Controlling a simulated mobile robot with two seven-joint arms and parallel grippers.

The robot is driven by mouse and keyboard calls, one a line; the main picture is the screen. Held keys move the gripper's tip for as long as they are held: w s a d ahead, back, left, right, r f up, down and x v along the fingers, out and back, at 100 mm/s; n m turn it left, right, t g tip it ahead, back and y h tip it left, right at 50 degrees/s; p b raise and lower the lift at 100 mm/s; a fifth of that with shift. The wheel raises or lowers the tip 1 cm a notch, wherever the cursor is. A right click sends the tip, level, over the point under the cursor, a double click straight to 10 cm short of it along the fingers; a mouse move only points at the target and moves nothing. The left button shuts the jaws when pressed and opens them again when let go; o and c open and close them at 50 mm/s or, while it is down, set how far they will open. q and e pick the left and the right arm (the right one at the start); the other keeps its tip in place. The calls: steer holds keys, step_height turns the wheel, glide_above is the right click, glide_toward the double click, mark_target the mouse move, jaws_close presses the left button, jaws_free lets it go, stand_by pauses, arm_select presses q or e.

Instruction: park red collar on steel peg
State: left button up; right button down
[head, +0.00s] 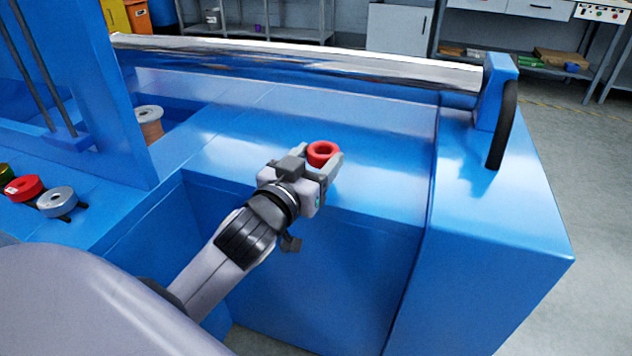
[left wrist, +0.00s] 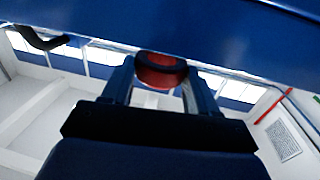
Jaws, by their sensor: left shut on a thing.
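The red collar (head: 322,153) is a thick ring with its hole facing up. It is held above the blue machine's ledge, near the middle of the head view. My left gripper (head: 322,163) is shut on it, with one finger on each side. In the left wrist view the collar (left wrist: 160,71) sits between the two fingertips, close to a blue surface. I cannot make out a steel peg in either view. I cannot tell whether the collar touches the ledge. My right gripper is not in view.
A long polished roller (head: 300,62) runs behind the ledge to a blue end bracket (head: 492,90) with a black handle (head: 503,125). The ledge around the collar is clear.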

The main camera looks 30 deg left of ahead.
arm_select(q)
steer(key=shift+f+b, duration=0.4)
steer(key=shift+f, duration=1.15)
steer(key=shift+f, duration=0.2)
steer(key=o, duration=1)
steer(key=shift+o, duration=0.2)
steer(key=shift+r, duration=0.1)
